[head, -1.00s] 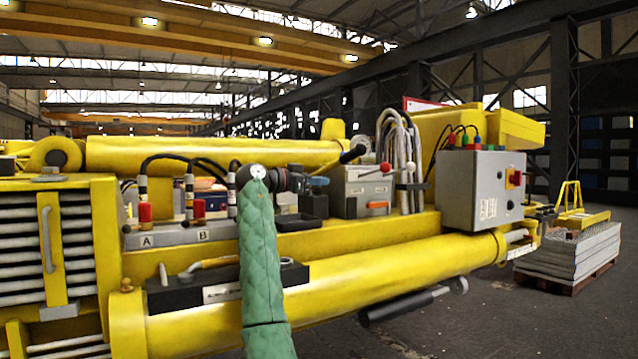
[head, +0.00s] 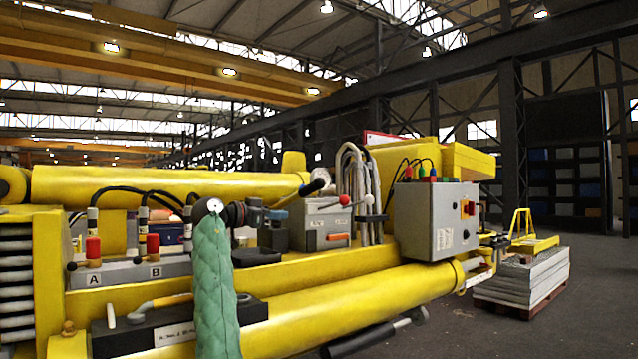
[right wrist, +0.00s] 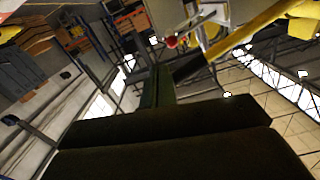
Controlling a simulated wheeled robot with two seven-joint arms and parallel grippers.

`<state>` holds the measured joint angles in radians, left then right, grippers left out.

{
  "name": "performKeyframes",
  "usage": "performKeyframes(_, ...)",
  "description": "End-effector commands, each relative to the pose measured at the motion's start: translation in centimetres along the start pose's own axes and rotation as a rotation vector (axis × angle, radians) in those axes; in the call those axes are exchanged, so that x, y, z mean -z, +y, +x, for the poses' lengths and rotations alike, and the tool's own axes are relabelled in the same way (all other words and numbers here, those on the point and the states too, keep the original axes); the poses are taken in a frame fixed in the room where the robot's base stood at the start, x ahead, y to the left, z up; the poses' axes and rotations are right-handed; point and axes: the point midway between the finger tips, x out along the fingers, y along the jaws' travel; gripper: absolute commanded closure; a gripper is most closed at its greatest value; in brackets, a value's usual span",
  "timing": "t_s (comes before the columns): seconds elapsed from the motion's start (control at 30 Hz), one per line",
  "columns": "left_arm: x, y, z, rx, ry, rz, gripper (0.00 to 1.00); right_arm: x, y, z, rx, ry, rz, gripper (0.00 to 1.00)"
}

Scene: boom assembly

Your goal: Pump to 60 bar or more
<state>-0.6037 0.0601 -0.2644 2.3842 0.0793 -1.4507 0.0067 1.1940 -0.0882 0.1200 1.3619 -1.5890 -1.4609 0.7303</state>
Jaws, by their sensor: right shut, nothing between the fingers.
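My right arm in a green padded sleeve rises in front of the yellow machine in the head view. Its dark gripper (head: 256,213) points right, shut and empty, at the near side of a dark blue block (head: 273,236) that looks like part of the pump. In the right wrist view dark gripper parts fill the lower middle. No readable pressure gauge shows.
Two red-capped valves marked A (head: 93,248) and B (head: 153,246) sit left of my arm. A grey control cabinet (head: 437,220) and looped hoses (head: 362,190) stand to the right. A yellow cylinder (head: 370,300) runs along the front.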

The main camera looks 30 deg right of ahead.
Motion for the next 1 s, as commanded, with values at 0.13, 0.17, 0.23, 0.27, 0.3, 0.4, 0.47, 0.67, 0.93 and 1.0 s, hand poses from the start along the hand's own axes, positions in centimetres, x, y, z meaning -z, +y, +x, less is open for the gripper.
performKeyframes(0.13, 0.0, 0.0, 0.0, 0.0, 0.0, 0.001, 0.68, 0.0, 0.0, 0.0, 0.0, 0.0, 0.0, 1.0)
performKeyframes(0.17, 0.0, 0.0, 0.0, 0.0, -0.001, 0.001, 0.68, 0.0, 0.0, 0.0, 0.0, 0.0, 0.0, 1.0)
performKeyframes(0.23, 0.0, 0.0, 0.0, 0.001, -0.001, 0.002, 0.68, 0.0, 0.0, 0.0, 0.0, 0.0, 0.0, 1.0)
performKeyframes(0.27, -0.1, 0.0, 0.0, 0.001, -0.001, 0.002, 0.68, 0.0, 0.0, 0.0, 0.0, 0.0, 0.0, 1.0)
performKeyframes(0.3, -0.1, -0.1, 0.0, 0.001, -0.001, 0.003, 0.68, 0.0, 0.0, 0.0, 0.0, 0.0, 0.0, 1.0)
performKeyframes(0.4, 0.1, -0.1, -0.1, 0.002, 0.001, 0.002, 0.68, 0.2, 0.0, 0.0, 0.0, 0.0, 0.0, 1.0)
performKeyframes(0.47, 0.3, 0.0, -0.4, 0.002, 0.002, 0.003, 0.68, 0.6, -0.1, 0.0, 0.0, 0.0, 0.002, 1.0)
performKeyframes(0.67, 2.1, 0.1, -3.2, 0.008, 0.015, 0.005, 0.68, 4.5, -0.1, 0.4, -0.008, 0.008, 0.012, 1.0)
performKeyframes(0.93, 1.4, -2.5, -1.2, 0.056, -0.088, -0.016, 0.68, 10.7, -1.7, 1.8, -0.023, 0.048, -0.014, 1.0)
performKeyframes(1.0, 0.2, -3.7, 0.8, 0.076, -0.129, -0.026, 0.68, 11.9, -2.5, 2.3, -0.021, 0.069, -0.051, 1.0)
